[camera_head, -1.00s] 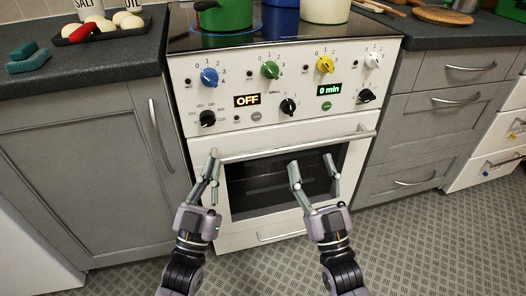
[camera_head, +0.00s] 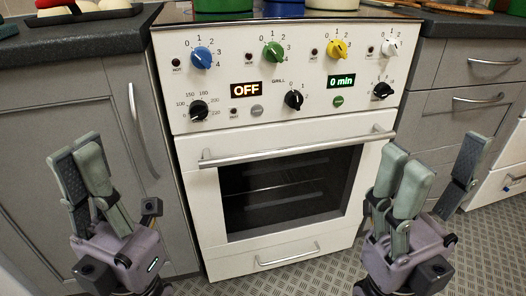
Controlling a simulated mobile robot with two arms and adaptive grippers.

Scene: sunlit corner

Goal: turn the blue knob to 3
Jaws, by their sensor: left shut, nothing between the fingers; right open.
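The blue knob (camera_head: 201,58) is at the left end of the top row on the white oven panel, with 0 to 4 printed around it. Its pale pointer mark seems to face lower right, near 4, but is too small to read surely. My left gripper (camera_head: 80,152) is shut and empty, low at the left in front of the grey cabinet, well apart from the knob. My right gripper (camera_head: 435,155) is open and empty, low at the right of the oven door. Nothing hides the blue knob.
Green (camera_head: 274,52), yellow (camera_head: 337,50) and white (camera_head: 390,47) knobs share the row. Black knobs and two displays sit below. The oven handle (camera_head: 300,146) sticks out under the panel. Pots stand on the hob above. The space before the panel is free.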

